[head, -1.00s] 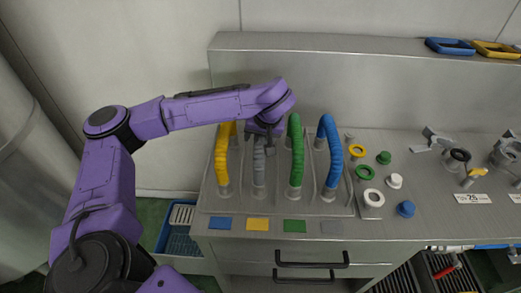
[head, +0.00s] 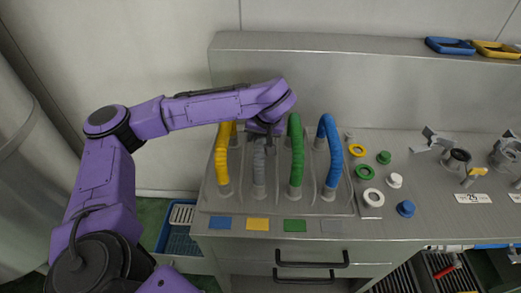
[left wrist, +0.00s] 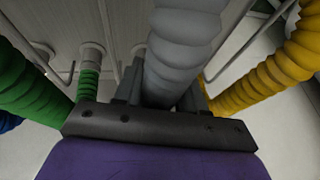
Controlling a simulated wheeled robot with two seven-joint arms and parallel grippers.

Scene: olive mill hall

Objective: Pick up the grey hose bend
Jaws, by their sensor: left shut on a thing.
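The grey hose bend (head: 259,170) stands upright on the grey tray between the yellow and green bends. Its upper part is hidden behind my left gripper in the head view. My left gripper (head: 264,136) comes down over it from above and is shut on it. In the left wrist view the ribbed grey bend (left wrist: 180,60) runs up between the fingers of my left gripper (left wrist: 158,98). My right gripper is in neither view.
The yellow bend (head: 222,160) and green bend (head: 296,160) stand close on either side, with the blue bend (head: 333,155) beyond. Coloured tabs line the tray's (head: 345,207) front. Several rings and caps, such as a white ring (head: 372,198), lie to the right.

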